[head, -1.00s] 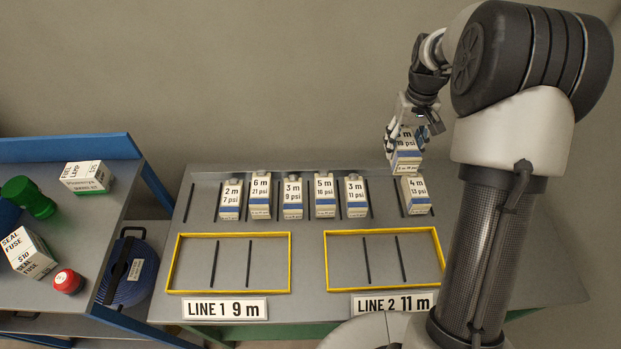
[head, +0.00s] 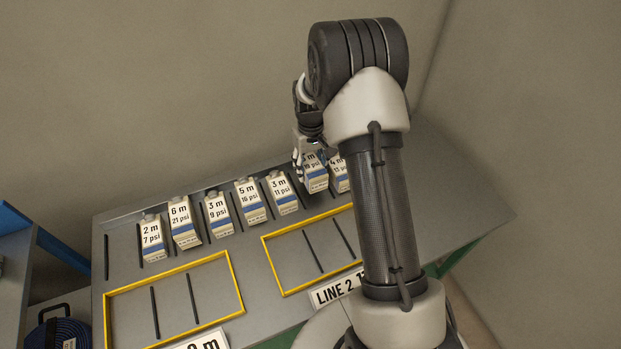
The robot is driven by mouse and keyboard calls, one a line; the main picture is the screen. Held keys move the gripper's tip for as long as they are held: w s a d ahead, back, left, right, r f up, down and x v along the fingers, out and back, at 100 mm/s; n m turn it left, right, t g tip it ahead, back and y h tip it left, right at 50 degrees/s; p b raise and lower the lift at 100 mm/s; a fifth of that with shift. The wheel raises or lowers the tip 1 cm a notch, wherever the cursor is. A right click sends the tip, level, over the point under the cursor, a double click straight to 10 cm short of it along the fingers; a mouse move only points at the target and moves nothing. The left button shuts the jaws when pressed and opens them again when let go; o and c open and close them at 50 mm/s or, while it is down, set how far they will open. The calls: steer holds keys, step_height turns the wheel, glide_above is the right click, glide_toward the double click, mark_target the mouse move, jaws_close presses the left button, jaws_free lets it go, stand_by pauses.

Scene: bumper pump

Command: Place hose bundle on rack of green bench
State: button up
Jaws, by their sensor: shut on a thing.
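My gripper (head: 308,152) is shut on a white block with a blue band (head: 316,180), labelled 19 psi; its metre figure is partly covered. The block is upright, in line with the row on the grey-topped green bench (head: 455,200), between the 3 m 11 psi block (head: 282,192) and the 4 m 13 psi block (head: 341,176). I cannot tell whether it touches the bench. My arm partly hides the 4 m block. A blue coiled hose bundle (head: 68,338) with a dark strap shows at the lower left, beside the bench, cut by the frame edge.
The row continues left with 5 m (head: 251,201), 3 m 9 psi (head: 217,214), 6 m (head: 184,222) and 2 m (head: 152,238) blocks. Two yellow frames, left (head: 237,283) and right (head: 265,250), hold no blocks in their visible parts. Bare benchtop lies right of my arm.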

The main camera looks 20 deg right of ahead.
steer(key=shift+f+b, duration=0.65)
steer(key=shift+f, duration=1.45)
steer(key=shift+f, duration=0.2)
steer(key=o, duration=1.4)
steer(key=shift+o, duration=0.2)
steer(key=shift+r, duration=0.15)
